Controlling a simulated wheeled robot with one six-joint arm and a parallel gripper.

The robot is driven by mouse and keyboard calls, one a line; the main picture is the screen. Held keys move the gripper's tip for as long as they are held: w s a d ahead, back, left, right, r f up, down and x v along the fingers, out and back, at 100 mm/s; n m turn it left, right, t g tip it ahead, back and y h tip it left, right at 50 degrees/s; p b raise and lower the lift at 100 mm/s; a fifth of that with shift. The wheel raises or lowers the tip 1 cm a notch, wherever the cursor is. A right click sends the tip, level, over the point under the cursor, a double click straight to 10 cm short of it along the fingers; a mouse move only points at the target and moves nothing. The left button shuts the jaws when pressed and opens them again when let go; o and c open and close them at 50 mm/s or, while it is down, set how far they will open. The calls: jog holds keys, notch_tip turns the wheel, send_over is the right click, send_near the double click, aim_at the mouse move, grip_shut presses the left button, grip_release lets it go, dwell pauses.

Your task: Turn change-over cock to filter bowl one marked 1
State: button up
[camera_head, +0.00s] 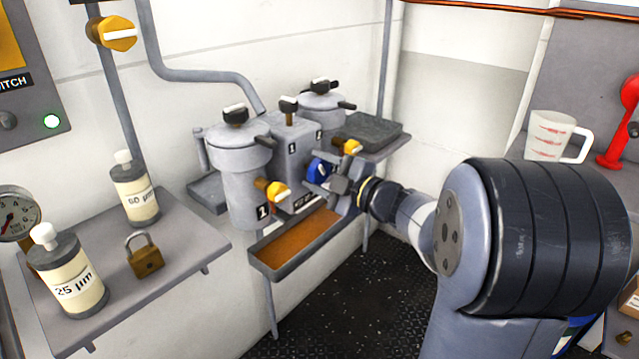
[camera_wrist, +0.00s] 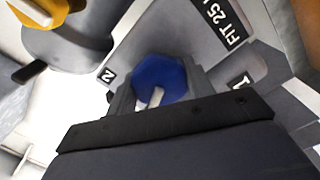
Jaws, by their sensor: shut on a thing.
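The change-over cock is a blue knob (camera_head: 319,170) with a white pointer, on the front of the grey filter block (camera_head: 296,150). In the wrist view the blue knob (camera_wrist: 158,75) sits between my gripper's fingers (camera_wrist: 160,90), which are shut on it. The pointer's end is hidden by the gripper body. Plates 2 (camera_wrist: 106,75) and 1 (camera_wrist: 243,80) lie either side of it. My gripper (camera_head: 328,183) reaches it from the right. Filter bowl one (camera_head: 240,175), marked 1, stands left of the block; the other bowl (camera_head: 320,105) stands behind right.
Yellow drain taps (camera_head: 278,193) (camera_head: 352,147) stick out near the knob. A tray with brown liquid (camera_head: 300,240) lies below. A left shelf (camera_head: 190,245) holds bottles and a padlock (camera_head: 144,256). A measuring jug (camera_head: 556,137) stands at right.

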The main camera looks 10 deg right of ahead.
jog(key=shift+f+n+b, duration=0.15)
jog(key=shift+n+b, duration=1.15)
jog(key=shift+n, duration=0.6)
jog(key=o, duration=1)
jog(key=shift+s, duration=0.1)
jog(key=p+v, duration=0.1)
jog(key=v, duration=0.9)
jog(key=shift+s+d, duration=0.2)
jog(key=shift+s, duration=0.05)
jog(key=shift+w+a, duration=0.1)
